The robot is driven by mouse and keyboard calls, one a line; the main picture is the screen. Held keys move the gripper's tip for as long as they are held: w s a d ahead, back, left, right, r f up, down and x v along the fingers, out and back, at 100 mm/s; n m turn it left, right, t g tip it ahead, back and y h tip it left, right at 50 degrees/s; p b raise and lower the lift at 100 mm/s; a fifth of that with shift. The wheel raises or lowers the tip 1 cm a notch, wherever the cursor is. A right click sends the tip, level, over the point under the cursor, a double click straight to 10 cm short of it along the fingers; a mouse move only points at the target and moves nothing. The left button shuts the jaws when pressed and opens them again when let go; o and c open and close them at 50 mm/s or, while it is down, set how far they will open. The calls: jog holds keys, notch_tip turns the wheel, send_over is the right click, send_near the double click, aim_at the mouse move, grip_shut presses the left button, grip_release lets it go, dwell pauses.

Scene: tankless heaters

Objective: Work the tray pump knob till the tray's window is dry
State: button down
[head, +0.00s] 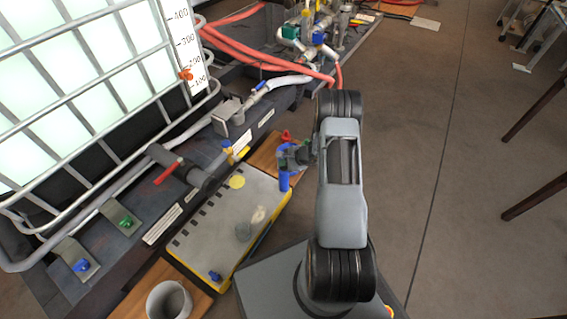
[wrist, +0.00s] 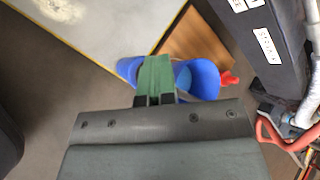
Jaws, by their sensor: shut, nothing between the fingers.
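The grey tray (head: 215,226) with a yellow edge lies left of my arm in the head view; its pale corner shows in the wrist view (wrist: 110,22). A small blue knob (head: 215,275) sits at its near end. A dark round patch (head: 244,231) and a pale patch (head: 259,214) show on its top; I cannot tell which is the window or whether it is dry.
A caged white tank (head: 85,90) stands on a dark base at the left. A red-handled valve (head: 170,172) and brackets with a green knob (head: 125,222) and a blue knob (head: 82,265) are on that base. A grey cup (head: 169,300) stands near. Open floor (head: 440,200) lies right.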

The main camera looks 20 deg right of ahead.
jog(key=shift+r, duration=0.1)
jog(key=shift+r+p, duration=1.15)
jog(key=shift+r, duration=0.75)
jog(key=shift+r+p, duration=1.5)
jog(key=shift+r, duration=1)
